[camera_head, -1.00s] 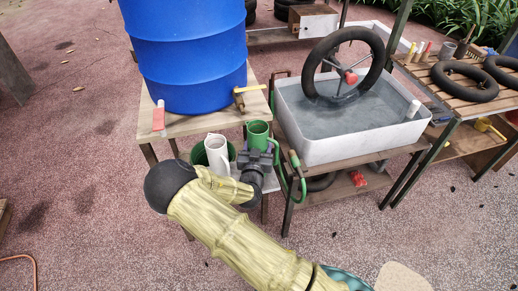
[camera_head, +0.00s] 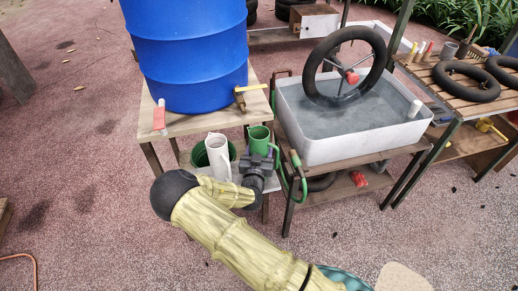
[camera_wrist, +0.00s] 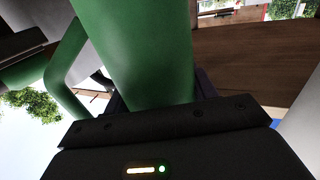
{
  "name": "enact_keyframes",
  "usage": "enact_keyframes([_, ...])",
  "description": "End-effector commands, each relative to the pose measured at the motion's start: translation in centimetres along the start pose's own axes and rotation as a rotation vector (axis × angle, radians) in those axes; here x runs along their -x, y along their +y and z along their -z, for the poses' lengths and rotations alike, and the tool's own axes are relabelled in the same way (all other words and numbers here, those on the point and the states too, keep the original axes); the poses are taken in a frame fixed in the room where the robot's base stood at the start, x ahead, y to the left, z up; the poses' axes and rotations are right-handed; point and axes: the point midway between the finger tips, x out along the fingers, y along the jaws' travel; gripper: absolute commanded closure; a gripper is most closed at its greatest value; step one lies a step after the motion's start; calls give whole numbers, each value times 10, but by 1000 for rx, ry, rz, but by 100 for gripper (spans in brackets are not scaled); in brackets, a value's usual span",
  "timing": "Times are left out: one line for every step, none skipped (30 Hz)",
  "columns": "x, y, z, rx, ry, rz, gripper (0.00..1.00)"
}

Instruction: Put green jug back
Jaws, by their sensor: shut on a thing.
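The green jug (camera_head: 259,138) is upright in front of the stand with the blue barrel, just right of a white jug (camera_head: 219,155). My gripper (camera_head: 256,162) is at its near side. In the wrist view the green jug (camera_wrist: 138,50) fills the middle between my fingers, with its handle (camera_wrist: 65,65) to the left. My gripper is shut on it. The jug's lower part is hidden behind my gripper in the head view, so I cannot tell whether its base touches the small shelf (camera_head: 271,184).
A blue barrel (camera_head: 190,55) with a tap stands on a wooden table (camera_head: 180,126) behind. A dark green bucket (camera_head: 200,155) is behind the white jug. A white water tub (camera_head: 350,148) with a tyre stands close on the right, a green hose handle (camera_head: 297,172) at its corner.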

Motion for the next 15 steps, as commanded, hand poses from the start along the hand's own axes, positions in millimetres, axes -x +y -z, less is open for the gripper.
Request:
enact_keyframes([0, 0, -1, 0, 0, 0, 37])
enact_keyframes([0, 0, 0, 0, 0, 0, 31])
enact_keyframes([0, 0, 0, 0, 0, 0, 24])
enact_keyframes([0, 0, 0, 0, 0, 1, 21])
enact_keyframes([0, -1, 0, 0, 0, 1, 21])
enact_keyframes([0, -1, 0, 0, 0, 2, 21])
enact_keyframes([1, -2, 0, 0, 0, 3, 21])
enact_keyframes([1, -2, 0, 0, 0, 3, 21])
enact_keyframes([1, -2, 0, 0, 0, 4, 21])
enact_keyframes([1, -3, 0, 0, 0, 4, 21])
enact_keyframes([1, -3, 0, 0, 0, 5, 21])
enact_keyframes([1, -3, 0, 0, 0, 5, 21])
enact_keyframes([1, -3, 1, 0, 0, 5, 21])
enact_keyframes([1, -3, 2, 0, 0, 6, 21])
enact_keyframes([1, -3, 4, 0, 0, 6, 21])
